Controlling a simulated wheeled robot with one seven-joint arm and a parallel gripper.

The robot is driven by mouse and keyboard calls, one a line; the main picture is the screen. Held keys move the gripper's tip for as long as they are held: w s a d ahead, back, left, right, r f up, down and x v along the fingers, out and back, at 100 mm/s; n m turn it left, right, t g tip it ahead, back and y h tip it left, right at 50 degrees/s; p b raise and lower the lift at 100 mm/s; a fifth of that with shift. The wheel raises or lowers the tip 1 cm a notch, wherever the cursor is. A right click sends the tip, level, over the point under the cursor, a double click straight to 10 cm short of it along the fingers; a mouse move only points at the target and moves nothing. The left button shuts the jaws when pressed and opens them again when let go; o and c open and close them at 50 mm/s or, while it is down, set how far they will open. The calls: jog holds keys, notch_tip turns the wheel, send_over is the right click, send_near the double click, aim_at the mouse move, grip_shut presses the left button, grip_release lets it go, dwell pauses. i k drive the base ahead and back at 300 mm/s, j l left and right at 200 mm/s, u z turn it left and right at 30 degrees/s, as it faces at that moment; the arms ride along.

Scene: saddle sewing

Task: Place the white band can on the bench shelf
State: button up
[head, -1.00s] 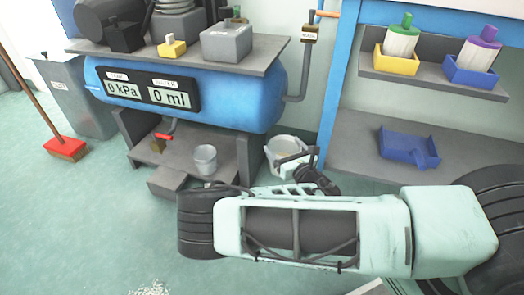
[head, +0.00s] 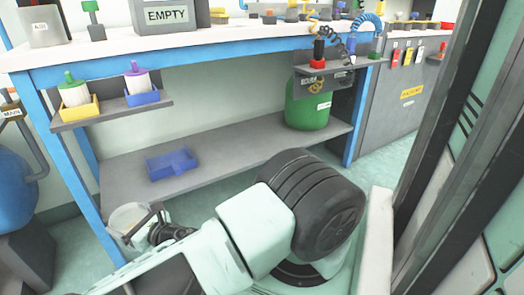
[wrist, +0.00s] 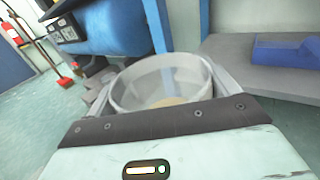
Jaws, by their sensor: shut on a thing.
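The can (head: 127,216) is a pale, open-topped round vessel, low at the left in the head view. My gripper (head: 146,226) is shut on it. In the wrist view the can (wrist: 160,78) sits upright between the two fingers, with something tan at its bottom; I cannot make out a band. The bench shelf (head: 235,140) is the long grey board under the workbench. The can is just in front of the shelf's left end in the head view and appears apart from it. In the wrist view the shelf (wrist: 235,60) lies to the right of the can.
A blue tray (head: 171,163) lies on the shelf's left part; a green tank (head: 308,103) stands at its right end. A blue bench leg (head: 72,180) is close to the can. A small ledge (head: 110,112) with bins hangs above. The shelf's middle is clear.

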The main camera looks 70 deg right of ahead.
aim_at(263, 145)
jog(key=i+l+z, duration=0.2)
jog(key=z, duration=1.4)
jog(key=i+j, duration=0.1)
jog(key=i, duration=0.2)
jog(key=i+z, duration=0.1)
jog(key=i, duration=0.2)
